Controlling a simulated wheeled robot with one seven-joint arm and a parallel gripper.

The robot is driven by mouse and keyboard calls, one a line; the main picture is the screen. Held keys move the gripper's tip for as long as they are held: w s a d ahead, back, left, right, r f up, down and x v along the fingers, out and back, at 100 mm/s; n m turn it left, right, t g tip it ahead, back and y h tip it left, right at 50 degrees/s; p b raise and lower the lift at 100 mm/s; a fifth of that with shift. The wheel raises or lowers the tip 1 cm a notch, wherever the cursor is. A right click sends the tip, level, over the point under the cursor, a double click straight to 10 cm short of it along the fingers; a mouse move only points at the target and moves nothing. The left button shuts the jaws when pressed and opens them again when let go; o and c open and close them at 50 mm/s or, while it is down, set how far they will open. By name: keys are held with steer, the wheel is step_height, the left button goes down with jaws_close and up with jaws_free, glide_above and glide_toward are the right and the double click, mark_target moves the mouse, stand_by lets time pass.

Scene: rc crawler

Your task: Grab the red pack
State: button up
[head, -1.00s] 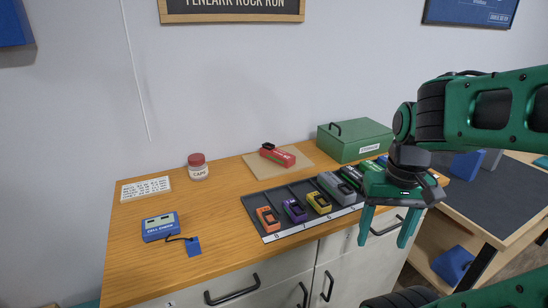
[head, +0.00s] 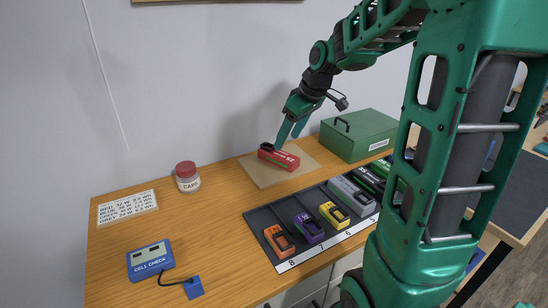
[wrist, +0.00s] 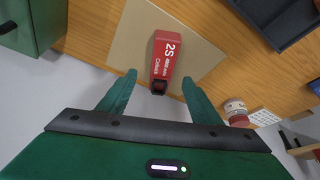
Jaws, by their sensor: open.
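The red pack (head: 279,156), marked 2S with a black end, lies on a tan mat (head: 262,175) at the back of the wooden counter. In the wrist view the red pack (wrist: 165,58) lies ahead of and between my open fingers. My gripper (head: 288,138) is open, reaching down right at the pack from above and behind. In the wrist view my gripper (wrist: 158,85) has its fingertips on either side of the pack's black end, with gaps to both sides. I cannot tell how high the fingertips are above the mat.
A green box (head: 357,136) stands right of the mat. A dark tray (head: 293,207) of coloured packs lies in front. A caps jar (head: 187,177), a white text card (head: 127,207) and a blue cell checker (head: 150,260) are on the left. Bare counter lies between.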

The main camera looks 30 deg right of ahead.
mark_target(279, 154)
steer(key=shift+a+x, duration=0.2)
steer(key=shift+x, duration=3.65)
steer(key=shift+c, duration=0.7)
jaws_close()
steer(key=shift+r, duration=0.1)
